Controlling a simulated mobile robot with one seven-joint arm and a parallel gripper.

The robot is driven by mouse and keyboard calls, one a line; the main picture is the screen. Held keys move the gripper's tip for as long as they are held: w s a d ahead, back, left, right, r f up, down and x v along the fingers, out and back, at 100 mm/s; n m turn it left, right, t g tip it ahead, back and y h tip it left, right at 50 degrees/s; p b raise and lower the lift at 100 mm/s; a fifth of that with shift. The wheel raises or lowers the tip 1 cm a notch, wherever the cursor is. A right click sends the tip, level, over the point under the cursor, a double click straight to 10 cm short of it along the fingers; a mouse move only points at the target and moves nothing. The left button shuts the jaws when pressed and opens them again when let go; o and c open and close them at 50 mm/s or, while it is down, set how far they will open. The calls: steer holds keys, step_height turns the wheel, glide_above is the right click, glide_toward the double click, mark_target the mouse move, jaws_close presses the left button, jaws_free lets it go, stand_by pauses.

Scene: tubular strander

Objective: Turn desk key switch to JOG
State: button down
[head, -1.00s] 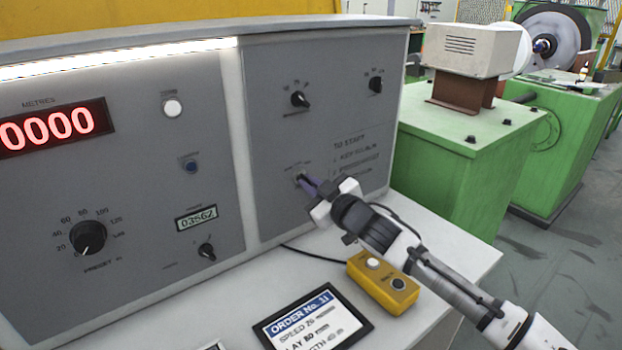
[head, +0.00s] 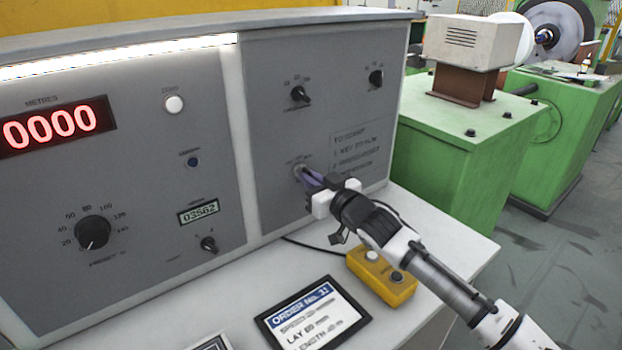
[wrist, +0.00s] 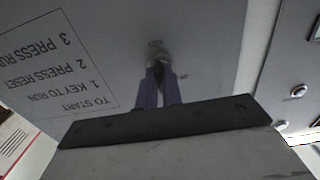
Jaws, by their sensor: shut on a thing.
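The desk key switch (head: 299,171) is on the lower part of the right grey panel, with small position labels above it. The labels are too small and blurred to read, so I cannot tell which position it points to. My gripper (head: 313,177) reaches it from the lower right, with its purple fingers at the switch. In the wrist view my gripper (wrist: 158,88) is shut on the key switch (wrist: 157,62), and the fingers hide most of the key.
A printed start instruction label (head: 358,150) is right of the switch. Two black knobs (head: 299,94) sit above. A yellow button box (head: 381,278) and a framed order display (head: 314,318) lie on the white desk below my arm. A green machine (head: 460,165) stands to the right.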

steer(key=c, duration=1.6)
jaws_free()
steer(key=shift+o, duration=0.2)
steer(key=b+v, duration=0.3)
steer(key=v, duration=1)
steer(key=shift+s+d, duration=0.25)
steer(key=shift+s, duration=0.1)
